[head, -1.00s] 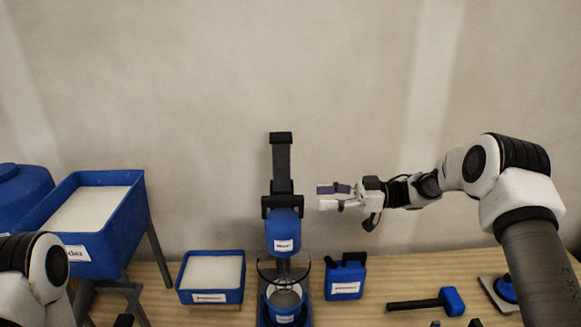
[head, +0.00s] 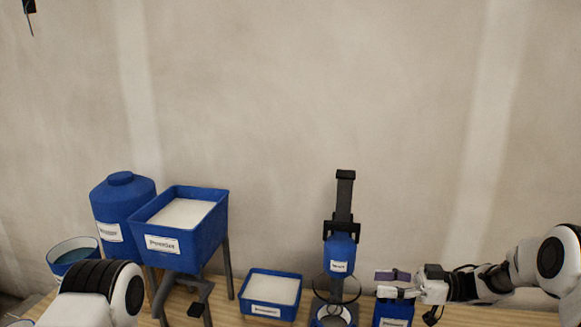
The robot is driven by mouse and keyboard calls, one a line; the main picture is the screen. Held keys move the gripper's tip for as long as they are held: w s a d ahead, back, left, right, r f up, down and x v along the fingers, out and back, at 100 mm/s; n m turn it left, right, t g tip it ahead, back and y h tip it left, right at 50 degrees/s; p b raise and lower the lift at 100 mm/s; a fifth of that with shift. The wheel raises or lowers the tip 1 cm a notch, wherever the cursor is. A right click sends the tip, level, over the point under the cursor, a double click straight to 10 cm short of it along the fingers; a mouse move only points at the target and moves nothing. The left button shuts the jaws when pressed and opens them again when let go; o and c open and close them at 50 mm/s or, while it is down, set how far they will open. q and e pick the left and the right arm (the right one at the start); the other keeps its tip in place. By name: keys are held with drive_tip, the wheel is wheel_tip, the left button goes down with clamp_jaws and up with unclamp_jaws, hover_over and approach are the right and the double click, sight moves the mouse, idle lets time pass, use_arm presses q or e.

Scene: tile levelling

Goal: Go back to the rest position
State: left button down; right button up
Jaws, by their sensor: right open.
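My right gripper (head: 381,284) comes in from the right. It is open and empty, with one dark purple finger above and a white one below. It shows just right of the blue mixer (head: 342,249) and overlaps the top of the blue jug (head: 392,314); I cannot tell whether it touches either. My left arm (head: 100,296) shows at the lower left, but its gripper is out of view.
A blue tray of white powder (head: 271,302) sits on the wooden table (head: 233,310) left of the mixer. Left of it are a raised blue bin (head: 180,240), a blue tank (head: 124,205) and a blue tub (head: 72,257). A bare wall stands behind.

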drive_tip(key=s+a+f+m+t+h, duration=0.1)
drive_tip(key=s+a+f+m+t, duration=0.15)
drive_tip(key=a+f+m, duration=0.35)
drive_tip(key=s+a+f+m+t+h, duration=0.2)
drive_tip(key=s+f+m, duration=0.1)
drive_tip(key=f, duration=0.5)
drive_tip(key=s+f+m+h, duration=0.5)
drive_tip(key=s+f, duration=0.2)
drive_tip(key=f, duration=0.3)
drive_tip(key=s+d+f+g+h, duration=0.2)
drive_tip(key=s+d+h, duration=0.1)
drive_tip(key=s, duration=0.5)
drive_tip(key=s+d+f+m+g+h, duration=0.1)
drive_tip(key=s+d+f+g+h, duration=0.1)
drive_tip(key=s+d, duration=0.3)
drive_tip(key=s+d+f+g+h, duration=0.2)
drive_tip(key=s+d+g+h, duration=0.1)
drive_tip(key=s, duration=0.9)
drive_tip(key=shift+s+d+f+m+h, duration=0.3)
drive_tip(key=shift+d+h, duration=0.15)
drive_tip(key=shift+h, duration=0.35)
